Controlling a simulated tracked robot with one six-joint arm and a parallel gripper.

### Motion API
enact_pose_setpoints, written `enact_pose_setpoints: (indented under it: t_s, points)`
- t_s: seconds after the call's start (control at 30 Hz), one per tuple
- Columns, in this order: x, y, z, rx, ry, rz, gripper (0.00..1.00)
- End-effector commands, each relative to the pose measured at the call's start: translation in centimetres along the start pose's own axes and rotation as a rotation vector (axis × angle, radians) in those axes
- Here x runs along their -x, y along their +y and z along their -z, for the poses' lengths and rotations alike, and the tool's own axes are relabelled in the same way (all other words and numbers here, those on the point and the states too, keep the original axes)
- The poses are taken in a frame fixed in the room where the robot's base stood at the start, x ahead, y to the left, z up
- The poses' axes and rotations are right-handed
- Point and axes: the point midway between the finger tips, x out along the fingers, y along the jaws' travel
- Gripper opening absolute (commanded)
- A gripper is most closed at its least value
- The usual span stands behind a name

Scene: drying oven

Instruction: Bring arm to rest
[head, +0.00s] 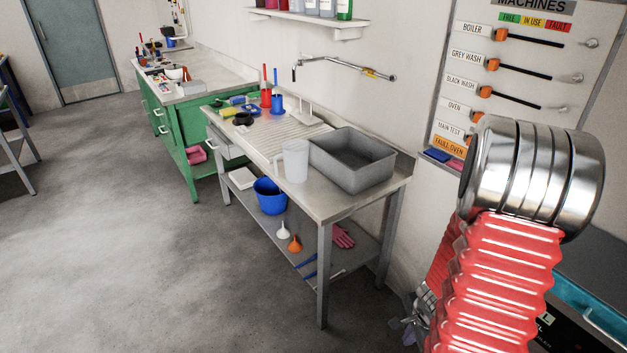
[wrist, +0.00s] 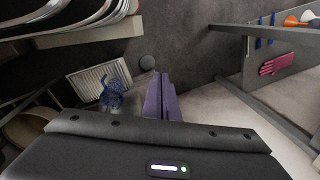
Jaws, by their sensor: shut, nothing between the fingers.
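My gripper (wrist: 160,98) shows in the wrist view as two purple fingers pressed together, with nothing between them. It points down toward the dark grey floor (wrist: 180,35). In the head view my arm, with red bellows and a shiny metal joint, fills the right side. The gripper end there is small and partly hidden behind the bellows, low near the right end of the steel sink table (head: 335,205).
The steel table carries a grey basin (head: 352,160) and a white jug (head: 292,160). Pink gloves (head: 342,237) lie on its lower shelf and show in the wrist view (wrist: 277,64). A machines board (head: 515,80) hangs behind my arm. Open floor (head: 130,240) lies at left.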

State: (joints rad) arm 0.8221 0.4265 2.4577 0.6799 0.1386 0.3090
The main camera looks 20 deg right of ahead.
Motion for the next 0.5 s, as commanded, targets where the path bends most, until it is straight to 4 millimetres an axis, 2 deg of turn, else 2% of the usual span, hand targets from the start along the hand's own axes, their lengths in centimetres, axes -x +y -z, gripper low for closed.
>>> enact_pose_setpoints:
  t_s: [0.03,0.2,0.5]
  points:
    - [1.2,-0.9,-1.1,0.074,-0.021,0.012,0.00]
    - [4.7,-2.6,-4.7,0.308,-0.086,0.030,0.00]
    - [10.8,-3.5,-9.9,0.688,-0.144,0.041,0.00]
